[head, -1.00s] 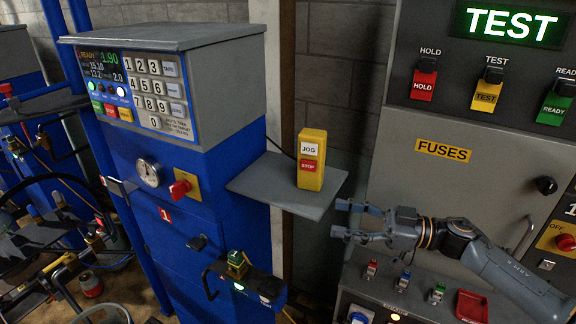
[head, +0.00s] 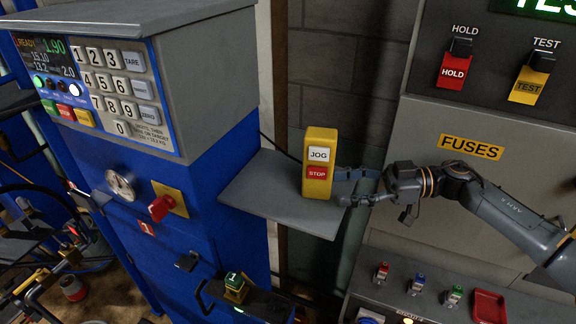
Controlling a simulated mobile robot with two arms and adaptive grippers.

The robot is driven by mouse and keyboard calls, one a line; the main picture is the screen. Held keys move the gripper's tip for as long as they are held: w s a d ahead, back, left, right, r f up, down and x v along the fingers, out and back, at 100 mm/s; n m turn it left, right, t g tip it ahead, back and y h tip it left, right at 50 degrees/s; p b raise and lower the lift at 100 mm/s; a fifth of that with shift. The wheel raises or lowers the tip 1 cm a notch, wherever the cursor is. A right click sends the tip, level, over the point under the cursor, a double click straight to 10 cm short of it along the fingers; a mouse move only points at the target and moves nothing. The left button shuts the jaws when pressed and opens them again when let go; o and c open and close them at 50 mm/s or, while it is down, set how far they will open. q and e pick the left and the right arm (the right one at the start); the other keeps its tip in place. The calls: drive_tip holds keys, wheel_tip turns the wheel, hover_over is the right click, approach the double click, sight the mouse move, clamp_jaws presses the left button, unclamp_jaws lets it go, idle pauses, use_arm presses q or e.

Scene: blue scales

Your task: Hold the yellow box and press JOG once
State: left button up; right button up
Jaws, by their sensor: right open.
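The yellow box (head: 321,148) stands upright on a grey shelf (head: 285,185) beside the blue scale cabinet. Its front has a white JOG button (head: 319,154) above a red STOP button (head: 317,173). My right gripper (head: 343,187) reaches in from the right, its open fingers pointing left at the lower part of the box. The upper finger's tip meets the box's right edge in the picture; the lower finger is close to its lower right side. I cannot tell whether either touches. My left gripper is not in view.
The scale's keypad and display (head: 95,90) are at the left, with a red knob (head: 161,207) below. A grey fuse panel (head: 480,190) stands at the right behind my right arm. Small switches and a red tray (head: 489,306) lie below the arm.

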sight(300, 201)
drive_tip(key=a, duration=0.2)
drive_tip(key=a+b, duration=0.1)
drive_tip(key=a, duration=0.2)
drive_tip(key=shift+s+a+f+b, duration=0.2)
drive_tip(key=shift+a+f+b, duration=0.1)
drive_tip(key=shift+f+b, duration=0.05)
drive_tip(key=shift+w+a+r+p, duration=0.1)
drive_tip(key=shift+a+r+p, duration=0.05)
drive_tip(key=shift+a+p, duration=0.8)
drive_tip(key=shift+a+f, duration=0.25)
drive_tip(key=shift+a, duration=0.9)
clamp_jaws()
drive_tip(key=shift+o, duration=1.9)
unclamp_jaws()
